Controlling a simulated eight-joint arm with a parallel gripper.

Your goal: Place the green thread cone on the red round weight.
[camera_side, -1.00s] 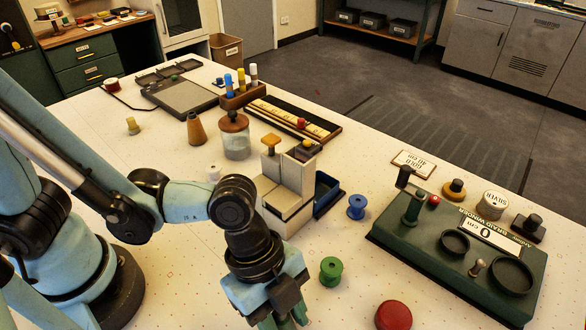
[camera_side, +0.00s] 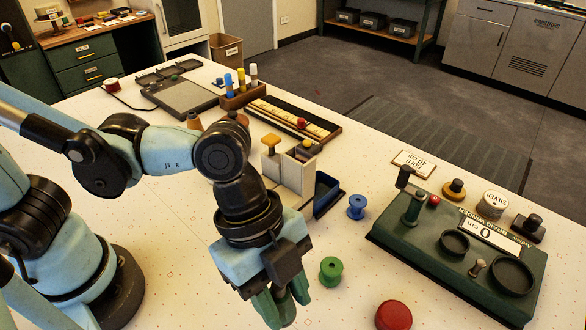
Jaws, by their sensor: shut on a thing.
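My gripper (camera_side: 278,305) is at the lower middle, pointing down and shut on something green. This appears to be the green thread cone, mostly hidden among the jaws, whose visible parts also look green; I cannot make out its outline. The red round weight (camera_side: 393,316) lies on the table at the bottom edge, to the right of my gripper and apart from it. Its top looks bare.
A green spool (camera_side: 331,271) stands close to the right of my gripper, with a blue spool (camera_side: 357,207) farther back. A dark green braid winder (camera_side: 455,255) fills the right side. A pale block stand (camera_side: 288,190) is behind my gripper.

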